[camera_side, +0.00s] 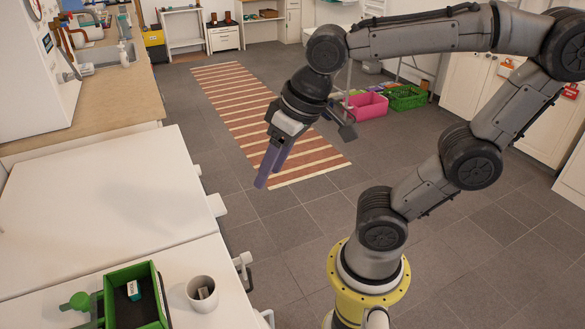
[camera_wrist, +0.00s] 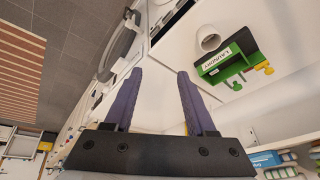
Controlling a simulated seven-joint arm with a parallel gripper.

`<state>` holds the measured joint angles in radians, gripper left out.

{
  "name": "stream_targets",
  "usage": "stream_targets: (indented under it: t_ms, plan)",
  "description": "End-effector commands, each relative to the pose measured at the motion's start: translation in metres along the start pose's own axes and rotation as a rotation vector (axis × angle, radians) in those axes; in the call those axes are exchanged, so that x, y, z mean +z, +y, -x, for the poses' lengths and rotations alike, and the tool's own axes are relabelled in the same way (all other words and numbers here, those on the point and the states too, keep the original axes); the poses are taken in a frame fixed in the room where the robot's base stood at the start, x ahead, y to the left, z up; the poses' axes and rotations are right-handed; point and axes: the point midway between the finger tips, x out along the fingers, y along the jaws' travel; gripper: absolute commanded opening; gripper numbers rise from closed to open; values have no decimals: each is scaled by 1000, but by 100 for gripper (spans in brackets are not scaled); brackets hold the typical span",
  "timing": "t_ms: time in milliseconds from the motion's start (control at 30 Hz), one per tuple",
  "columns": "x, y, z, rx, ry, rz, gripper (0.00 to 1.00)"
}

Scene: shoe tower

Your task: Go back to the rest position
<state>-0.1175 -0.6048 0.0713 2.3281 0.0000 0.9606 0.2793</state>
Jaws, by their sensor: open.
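My gripper (camera_side: 271,166) hangs in the air over the grey tiled floor in the side view, right of the white worktops and clear of them. Its two purple fingers point down and slightly left. In the wrist view the gripper (camera_wrist: 157,92) shows both fingers spread apart with nothing between them. My arm is raised and bent, reaching left from its yellow base ring. No shoe can be made out in either view.
A green bin (camera_side: 118,318) and a white cup (camera_side: 203,294) stand on the white top (camera_side: 65,300) at bottom left. A striped rug (camera_side: 240,100) lies on the floor. Pink (camera_side: 368,106) and green (camera_side: 408,98) baskets stand behind my arm. The floor below my gripper is clear.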

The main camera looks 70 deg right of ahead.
Motion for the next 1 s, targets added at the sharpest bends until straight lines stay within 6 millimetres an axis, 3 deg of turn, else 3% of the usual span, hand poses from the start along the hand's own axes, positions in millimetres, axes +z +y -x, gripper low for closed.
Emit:
stream_targets:
  t_ms: [100, 267, 1000]
  plan:
    - [20, 20, 3, 18, 76, 97, 56]
    - [31, 29, 2, 35, 112, 166, 56]
    - [31, 29, 1, 35, 111, 173, 56]
